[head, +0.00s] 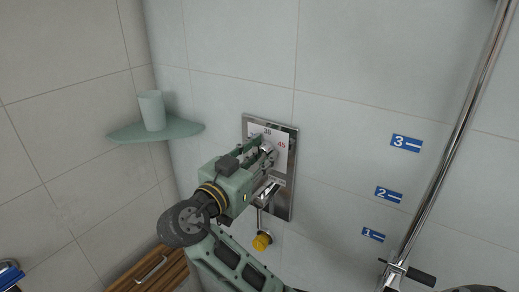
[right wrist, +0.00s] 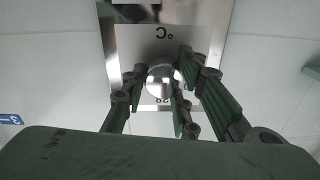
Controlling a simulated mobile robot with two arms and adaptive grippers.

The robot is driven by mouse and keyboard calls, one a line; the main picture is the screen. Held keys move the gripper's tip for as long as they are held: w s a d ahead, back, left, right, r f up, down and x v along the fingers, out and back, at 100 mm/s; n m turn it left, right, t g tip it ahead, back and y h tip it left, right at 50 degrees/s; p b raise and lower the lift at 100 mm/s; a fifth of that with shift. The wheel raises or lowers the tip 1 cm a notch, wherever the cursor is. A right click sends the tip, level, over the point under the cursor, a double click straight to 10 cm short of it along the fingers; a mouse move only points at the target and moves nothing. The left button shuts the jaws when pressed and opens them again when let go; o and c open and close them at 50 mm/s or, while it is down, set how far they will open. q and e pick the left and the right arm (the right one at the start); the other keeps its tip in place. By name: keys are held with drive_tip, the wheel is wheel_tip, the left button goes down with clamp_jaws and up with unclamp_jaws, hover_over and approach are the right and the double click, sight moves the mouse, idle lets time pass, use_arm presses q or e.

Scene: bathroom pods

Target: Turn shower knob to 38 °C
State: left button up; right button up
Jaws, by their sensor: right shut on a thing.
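The shower knob (right wrist: 160,76) is a round metal knob with a raised grip, on a white temperature plate set in a metal wall panel (head: 288,190). My left gripper is out of view.
A green corner shelf (head: 170,133) with a cup (head: 152,110) is at the left. A yellow-tipped fitting (head: 262,242) hangs below the panel. A vertical chrome rail (head: 455,145) and blue number signs (head: 389,194) are at the right. A wooden slatted surface (head: 150,272) is at lower left.

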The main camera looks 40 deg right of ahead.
drive_tip(key=shift+s+d, duration=0.1)
drive_tip(key=shift+s, duration=0.05)
idle(0.8)
drive_tip(key=o, duration=0.9)
drive_tip(key=shift+c, duration=0.2)
drive_tip(key=shift+o, duration=0.7)
drive_tip(key=shift+s+d+r, duration=0.1)
drive_tip(key=shift+s, duration=0.05)
drive_tip(key=shift+a, duration=0.2)
drive_tip(key=shift+a, duration=0.3)
drive_tip(key=v, duration=1.1)
